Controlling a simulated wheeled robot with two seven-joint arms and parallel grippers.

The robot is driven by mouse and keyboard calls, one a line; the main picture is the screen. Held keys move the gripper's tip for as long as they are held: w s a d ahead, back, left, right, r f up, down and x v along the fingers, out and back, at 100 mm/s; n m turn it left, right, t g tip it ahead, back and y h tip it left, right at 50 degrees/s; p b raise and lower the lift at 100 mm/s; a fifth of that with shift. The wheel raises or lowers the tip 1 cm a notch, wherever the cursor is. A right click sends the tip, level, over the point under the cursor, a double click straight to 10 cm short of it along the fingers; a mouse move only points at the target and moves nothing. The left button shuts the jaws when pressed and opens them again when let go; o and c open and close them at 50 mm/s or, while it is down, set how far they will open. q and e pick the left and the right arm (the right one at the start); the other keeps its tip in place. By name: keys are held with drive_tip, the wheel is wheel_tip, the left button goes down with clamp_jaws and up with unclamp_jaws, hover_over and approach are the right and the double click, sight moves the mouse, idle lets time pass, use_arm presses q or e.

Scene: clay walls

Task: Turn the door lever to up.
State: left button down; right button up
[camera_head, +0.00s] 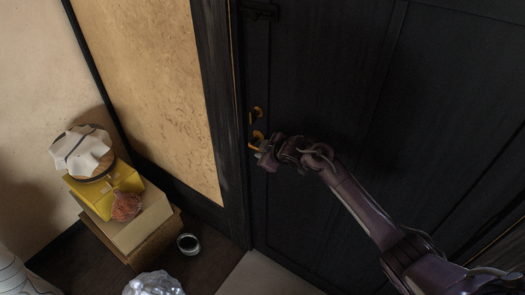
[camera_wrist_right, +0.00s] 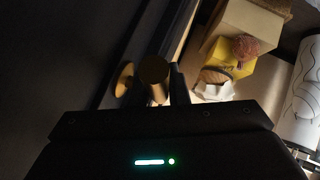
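The dark door (camera_head: 330,70) fills the right of the head view. Its brass door lever (camera_head: 257,136) sits near the door's left edge, partly hidden by my right gripper (camera_head: 265,153). In the wrist view the lever (camera_wrist_right: 154,72) shows end-on, with its round brass rose (camera_wrist_right: 125,78) to the left. My right gripper (camera_wrist_right: 157,92) has a dark finger on either side of the lever, and the lever fills the gap. It looks shut on the lever. The lever's exact tilt is hard to judge. My left gripper is not in view.
A second small brass fitting (camera_head: 256,113) sits above the lever. At the left stand stacked boxes (camera_head: 142,222), a yellow box (camera_head: 100,200) and a cloth-covered round thing (camera_head: 82,153). A dark cup (camera_head: 188,243) stands on the floor near the door frame (camera_head: 222,100).

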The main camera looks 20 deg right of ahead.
drive_tip(key=o, duration=0.4)
drive_tip(key=shift+d+r, duration=0.1)
drive_tip(key=shift+o, duration=0.2)
drive_tip(key=shift+s, duration=0.1)
drive_tip(key=v, duration=0.7)
drive_tip(key=shift+s+r, duration=0.2)
drive_tip(key=shift+r, duration=0.15)
